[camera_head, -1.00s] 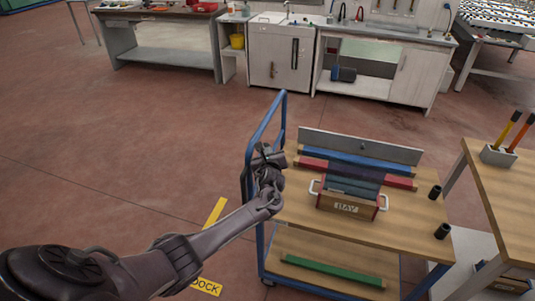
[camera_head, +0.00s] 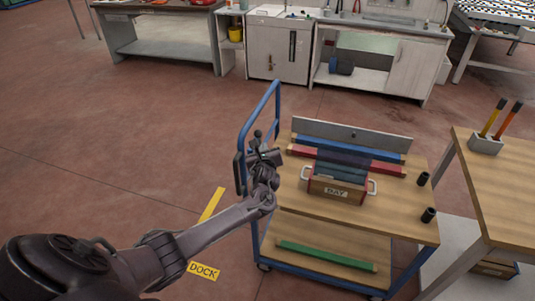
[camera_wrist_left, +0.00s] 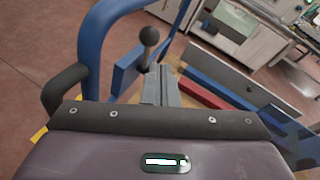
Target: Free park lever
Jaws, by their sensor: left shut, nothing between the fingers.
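The park lever is a short dark stem with a black ball knob (camera_wrist_left: 149,36) beside a blue plate on the cart's handle side. The knob also shows in the head view (camera_head: 257,133), just above my left gripper. My left gripper (camera_head: 264,157) is shut and empty at the left end of the cart, near the blue push handle (camera_head: 259,110). In the wrist view the closed fingers (camera_wrist_left: 161,86) point toward the lever, with the knob beyond their tips. I cannot tell whether they touch the stem. My right gripper is not in view.
The cart's wooden top (camera_head: 385,213) carries a labelled box (camera_head: 337,192), coloured bars, a grey plate and two black cylinders. A green bar (camera_head: 325,256) lies on the lower shelf. A wooden table (camera_head: 508,190) stands at right. The floor at left is open, with yellow DOCK marking (camera_head: 204,271).

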